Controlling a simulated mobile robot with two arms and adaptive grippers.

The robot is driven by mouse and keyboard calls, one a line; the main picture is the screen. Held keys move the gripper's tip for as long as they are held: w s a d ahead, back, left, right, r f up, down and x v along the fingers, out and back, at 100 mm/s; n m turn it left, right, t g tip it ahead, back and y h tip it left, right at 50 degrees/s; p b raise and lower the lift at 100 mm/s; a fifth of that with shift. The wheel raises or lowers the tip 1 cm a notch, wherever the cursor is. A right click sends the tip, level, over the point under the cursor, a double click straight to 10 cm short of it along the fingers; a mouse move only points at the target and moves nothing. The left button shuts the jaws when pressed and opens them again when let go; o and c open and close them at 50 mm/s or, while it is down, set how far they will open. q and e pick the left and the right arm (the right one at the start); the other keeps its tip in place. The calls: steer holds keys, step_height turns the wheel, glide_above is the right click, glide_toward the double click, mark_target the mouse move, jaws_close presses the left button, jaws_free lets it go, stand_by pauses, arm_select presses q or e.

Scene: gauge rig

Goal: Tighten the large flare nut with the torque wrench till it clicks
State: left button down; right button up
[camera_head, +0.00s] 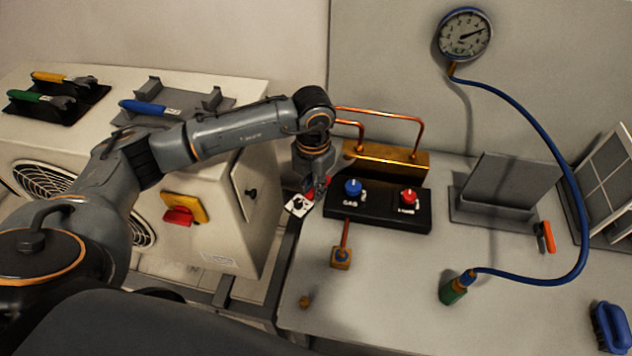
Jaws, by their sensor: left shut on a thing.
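My left gripper (317,186) comes in from the left and points down at the left end of the black valve block (385,222). It is shut on a partly hidden thing with red parts and a white, dark-marked plate (298,205); I cannot tell if this is the torque wrench. The block has a blue knob (352,187) marked GAS and a red knob (408,196). A copper pipe runs from it to a brass fitting (341,258). Which fitting is the large flare nut I cannot tell. My right gripper is not in view.
Yellow-handled (50,77), green-handled (32,97) and blue-handled (140,107) tools lie on the white unit at left. A gauge (464,35) with a blue hose (560,150) hangs at right. A small brass piece (305,302) and blue brush (609,327) lie on the bench.

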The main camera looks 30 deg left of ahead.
arm_select(q)
steer(key=shift+r, duration=0.2)
steer(key=shift+r+p, duration=1.25)
steer(key=shift+r, duration=0.85)
